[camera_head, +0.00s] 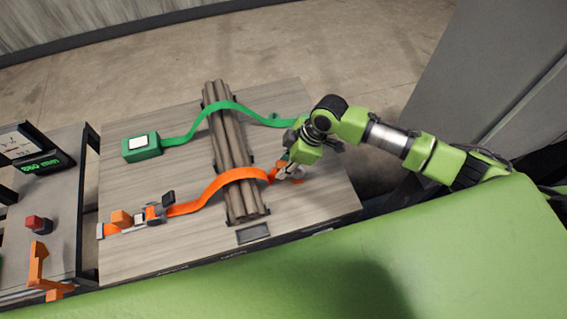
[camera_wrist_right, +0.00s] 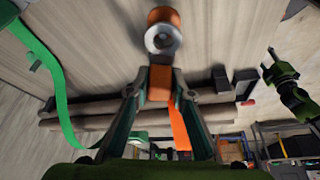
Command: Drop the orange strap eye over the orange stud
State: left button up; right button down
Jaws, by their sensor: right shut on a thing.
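The orange strap (camera_head: 195,204) runs from a buckle at the left, up over the bundle of pipes (camera_head: 232,150) and down to the right. My right gripper (camera_head: 287,172) is shut on the strap's right end, low over the table. In the right wrist view, its fingers (camera_wrist_right: 160,84) pinch the orange tab, and the metal eye (camera_wrist_right: 162,39) sticks out beyond them. An orange round piece, apparently the stud (camera_wrist_right: 164,15), shows just past the eye. I cannot tell whether the eye is around it or only in front. My left gripper (camera_wrist_right: 270,60) appears small at the right; its jaws are unclear.
A green strap (camera_head: 232,104) crosses the pipes farther back, from a green box (camera_head: 141,147) to the right side. A side stand at the left holds a red button (camera_head: 37,223) and a display.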

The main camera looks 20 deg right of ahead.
jog(key=shift+f+b, duration=0.55)
jog(key=shift+f, duration=0.75)
jog(key=c, duration=1.7)
grip_release()
jog(key=v, duration=1.2)
